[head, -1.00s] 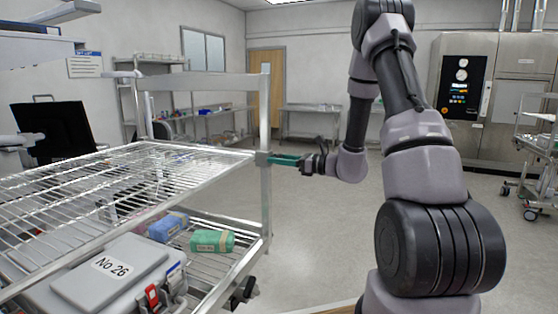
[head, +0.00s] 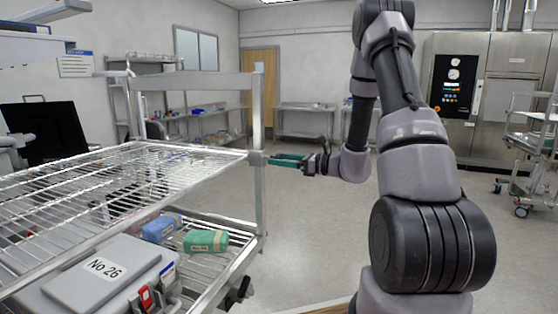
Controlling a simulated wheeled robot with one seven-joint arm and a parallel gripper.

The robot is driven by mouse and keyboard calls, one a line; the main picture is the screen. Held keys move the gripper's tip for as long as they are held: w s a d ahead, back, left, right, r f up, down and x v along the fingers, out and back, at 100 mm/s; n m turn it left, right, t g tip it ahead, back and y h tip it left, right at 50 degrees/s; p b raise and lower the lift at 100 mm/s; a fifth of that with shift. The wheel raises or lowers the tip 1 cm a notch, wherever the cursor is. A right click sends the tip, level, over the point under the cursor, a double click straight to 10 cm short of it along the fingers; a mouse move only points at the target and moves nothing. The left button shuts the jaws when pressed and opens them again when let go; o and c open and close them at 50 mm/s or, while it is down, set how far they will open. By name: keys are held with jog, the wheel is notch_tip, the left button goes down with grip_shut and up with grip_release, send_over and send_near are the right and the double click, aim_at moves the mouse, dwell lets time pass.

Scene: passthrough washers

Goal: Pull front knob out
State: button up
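My gripper (head: 286,160) reaches left from the end of my arm to the upright post of a wire-shelf cart (head: 257,180). Its green fingers lie at the height of the upper shelf, with their tips at a small grey fitting (head: 256,158) on the post. This fitting may be the front knob, but it is too small to tell. The fingers look slightly apart. Whether they grip the fitting or only touch it, I cannot tell.
The cart's lower shelf holds a grey case (head: 98,277) marked No 26, a green pack (head: 206,241) and a blue pack (head: 162,227). Open floor lies behind my arm. A steel washer (head: 480,95) and another cart (head: 530,140) stand at the back right.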

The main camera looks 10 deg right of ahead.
jog(key=v, duration=1)
jog(key=shift+s+d, duration=0.25)
jog(key=shift+d, duration=0.05)
